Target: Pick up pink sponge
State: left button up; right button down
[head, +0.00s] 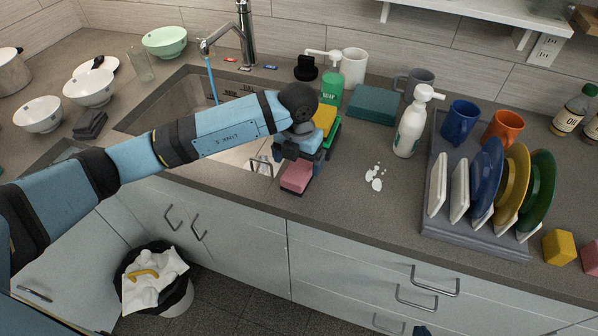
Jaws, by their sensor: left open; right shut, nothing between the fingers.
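A pink sponge (297,176) lies on the counter near its front edge, just right of the sink. My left arm reaches in from the left across the sink. My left gripper (301,154) is open, pointing down just above and behind the sponge. The gripper hides the sponge's far end, and I cannot tell whether the fingers touch it. My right gripper (422,331) shows only as a small dark tip at the bottom edge, low in front of the drawers, shut and empty.
Yellow (324,118) and green (334,132) sponges sit behind my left gripper. A soap bottle (332,88) stands behind them. A spray bottle (412,125) and dish rack (470,234) stand right. A pink block (591,257) is far right.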

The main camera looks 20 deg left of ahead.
aim_at(299, 168)
pick_arm(q)
notch_tip(299, 168, down, 3)
jog(key=shift+f, duration=0.2)
jog(key=c, duration=1)
jog(key=shift+r, duration=0.1)
notch_tip(299, 168, up, 20)
jog(key=b, duration=0.1)
